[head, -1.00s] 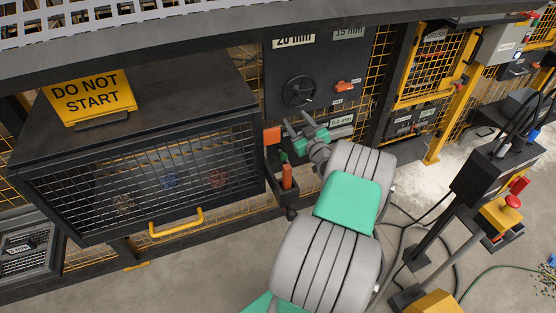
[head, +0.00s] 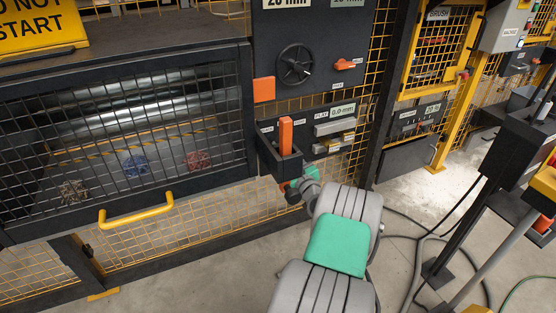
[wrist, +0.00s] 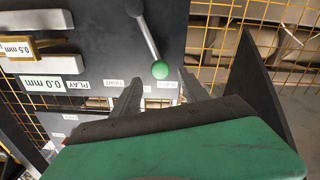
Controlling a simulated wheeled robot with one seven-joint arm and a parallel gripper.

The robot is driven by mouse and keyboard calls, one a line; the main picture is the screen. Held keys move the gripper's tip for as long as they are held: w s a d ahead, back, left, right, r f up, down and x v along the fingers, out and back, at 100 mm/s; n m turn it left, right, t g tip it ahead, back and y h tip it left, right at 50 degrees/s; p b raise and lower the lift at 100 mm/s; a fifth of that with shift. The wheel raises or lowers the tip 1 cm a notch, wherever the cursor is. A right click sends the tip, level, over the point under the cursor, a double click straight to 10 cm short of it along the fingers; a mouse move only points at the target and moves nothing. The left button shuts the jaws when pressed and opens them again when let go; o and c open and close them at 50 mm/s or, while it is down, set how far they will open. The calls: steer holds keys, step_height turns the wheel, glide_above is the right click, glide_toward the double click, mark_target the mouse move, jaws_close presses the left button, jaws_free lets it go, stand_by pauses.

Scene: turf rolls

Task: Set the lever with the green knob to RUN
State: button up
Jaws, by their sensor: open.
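The lever's green knob (wrist: 160,70) shows in the wrist view, at the end of a grey rod (wrist: 146,36) against a dark panel. My gripper (wrist: 160,84) is open and empty, with one finger on each side of the knob's line. The knob appears just beyond the fingertips; I cannot tell whether it touches them. Small labels on the panel near the fingers are partly hidden, and I cannot read RUN on them. In the head view my gripper (head: 300,185) is low beside a dark box, its fingers mostly hidden. I cannot make out the green knob there.
An orange handle (head: 286,136) stands in the dark box above my gripper. A black handwheel (head: 296,65) and an orange switch (head: 345,64) are higher on the panel. A mesh guard with a yellow handle (head: 136,210) is left. A dark plate (wrist: 257,95) stands close right in the wrist view.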

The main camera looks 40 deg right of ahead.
steer(key=b+x, duration=0.1)
steer(key=x, duration=0.5)
steer(key=shift+w+d, duration=0.1)
steer(key=shift+w, duration=0.2)
steer(key=shift+c, duration=0.2)
jaws_close()
stand_by(0.8)
